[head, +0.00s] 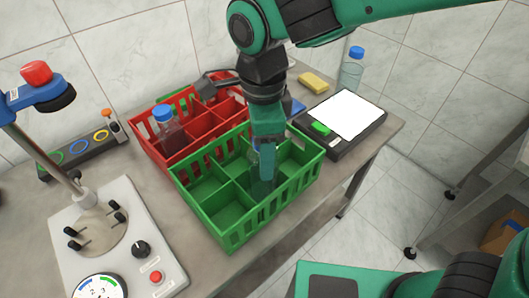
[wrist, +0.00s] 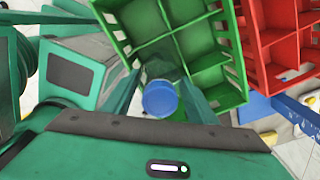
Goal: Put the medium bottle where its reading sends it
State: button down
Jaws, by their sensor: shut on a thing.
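My gripper (head: 266,165) points down into the green crate (head: 236,238) and is shut on a blue-capped bottle, taken as the medium bottle. Its blue cap shows between the fingers in the wrist view (wrist: 160,98). The fingers hide most of its body in the head view. It is low within a compartment near the crate's middle; whether it touches the floor I cannot tell. The scale (head: 309,142) has a bare white plate and a green display, too small to read. The red crate (head: 150,150) stands behind-left of the green one.
A blue-capped bottle with dark red contents (head: 171,136) stands in the red crate. A clear blue-capped bottle (head: 351,72) stands behind the scale. A yellow sponge (head: 313,82) lies near it. A capping stand (head: 122,240) and a ringed panel (head: 80,145) occupy the left.

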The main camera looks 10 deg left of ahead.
jog(key=shift+f, duration=0.75)
jog(key=c, duration=0.7)
grip_release()
jog(key=shift+f, duration=0.1)
jog(key=shift+c, duration=0.2)
notch_tip(320, 180, up, 12)
jog(key=shift+r, duration=0.15)
